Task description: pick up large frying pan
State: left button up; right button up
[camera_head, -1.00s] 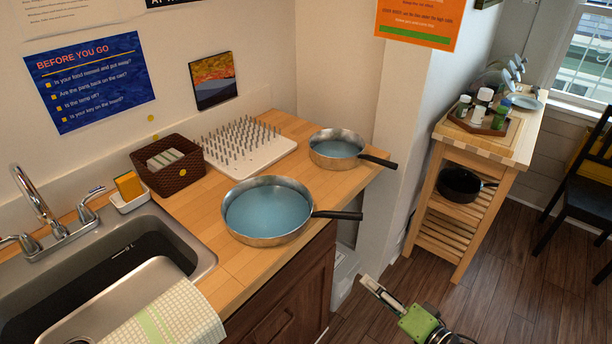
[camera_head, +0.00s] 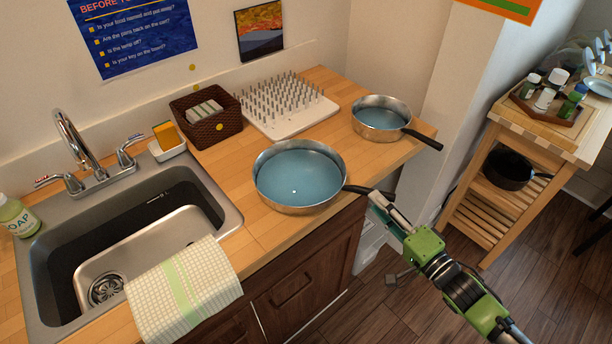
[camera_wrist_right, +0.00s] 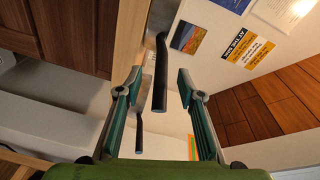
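The large frying pan (camera_head: 298,177), steel with a blue inside, sits on the wooden counter at the front edge. Its black handle (camera_head: 357,189) sticks out over the edge to the right. My right gripper (camera_head: 378,200) is at the handle's outer end in the head view. In the right wrist view my right gripper (camera_wrist_right: 160,88) is open, and the black handle (camera_wrist_right: 162,68) lies between its fingers, with gaps on both sides. A smaller similar pan (camera_head: 380,116) stands behind to the right. My left gripper is not in view.
A sink (camera_head: 140,245) with a checked towel (camera_head: 185,290) is at the left. A peg drying rack (camera_head: 290,108) and a brown basket (camera_head: 205,118) stand behind the pan. A wooden cart (camera_head: 490,180) stands at the right, beyond open floor.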

aim_at(366, 188)
jog(key=p+x, duration=0.2)
jog(key=x, duration=0.3)
jog(key=shift+r, duration=0.2)
jog(key=shift+w+a+f, duration=0.1)
jog(key=shift+w+a, duration=0.15)
jog(key=shift+w, duration=0.05)
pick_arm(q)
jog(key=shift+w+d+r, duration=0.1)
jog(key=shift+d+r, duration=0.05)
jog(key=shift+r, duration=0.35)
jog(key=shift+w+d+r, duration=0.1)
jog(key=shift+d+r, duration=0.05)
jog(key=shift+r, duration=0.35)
pick_arm(e)
jog(key=shift+s+d, duration=0.1)
grip_shut()
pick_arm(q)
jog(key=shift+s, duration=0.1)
